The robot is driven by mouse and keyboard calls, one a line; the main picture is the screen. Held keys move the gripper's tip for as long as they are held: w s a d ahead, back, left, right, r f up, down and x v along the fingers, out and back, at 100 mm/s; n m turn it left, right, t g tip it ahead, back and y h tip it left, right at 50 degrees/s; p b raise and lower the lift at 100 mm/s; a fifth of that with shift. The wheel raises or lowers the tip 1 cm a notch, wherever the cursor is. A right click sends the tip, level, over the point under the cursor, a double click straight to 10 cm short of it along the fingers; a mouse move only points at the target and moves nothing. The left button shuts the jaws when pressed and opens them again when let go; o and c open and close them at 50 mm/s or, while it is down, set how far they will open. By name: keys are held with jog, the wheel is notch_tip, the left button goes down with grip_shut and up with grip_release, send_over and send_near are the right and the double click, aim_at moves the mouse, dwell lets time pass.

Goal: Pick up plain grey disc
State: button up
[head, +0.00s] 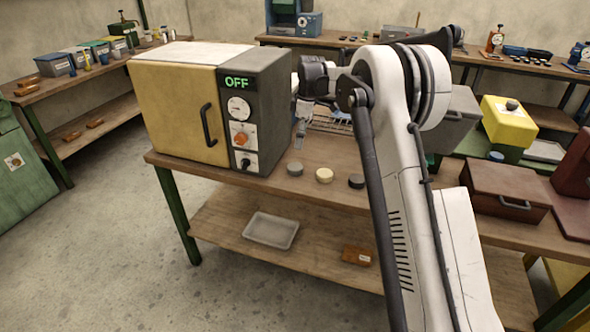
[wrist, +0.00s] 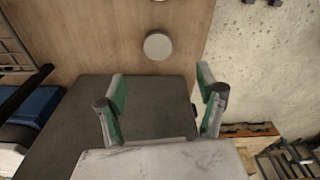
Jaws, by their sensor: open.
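The plain grey disc (head: 295,168) lies flat on the wooden bench (head: 388,186), just right of the oven's control panel. In the wrist view the grey disc (wrist: 158,45) lies above the gap between my fingertips. A cream disc (head: 324,175) and a dark disc (head: 356,181) lie to its right in a row. My gripper (head: 299,138) is raised above the grey disc, beside the panel, and does not touch it. In the wrist view its two green-padded fingers (wrist: 160,80) are spread apart with nothing held between them.
The yellow and grey oven (head: 180,108), showing OFF, stands close left of my gripper. A wire rack (head: 330,122) is behind the discs. A dark red box (head: 506,190) sits on the right. A tray (head: 271,231) and a brown box (head: 357,255) lie on the lower shelf.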

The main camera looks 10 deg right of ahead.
send_over(295, 166)
jog(key=f, duration=0.5)
jog(key=s+f, duration=0.1)
jog(key=f, duration=0.2)
jog(key=shift+d+f, duration=0.3)
jog(key=shift+d, duration=0.1)
jog(key=shift+w+a+f, duration=0.15)
jog(key=shift+f, duration=0.7)
jog(key=shift+w+a+f, duration=0.1)
jog(key=shift+f, duration=0.8)
jog(key=shift+w+a+f, duration=0.15)
jog(key=shift+f, duration=0.7)
jog(key=c, duration=1.3)
jog(key=shift+o, duration=0.2)
jog(key=shift+r, duration=0.15)
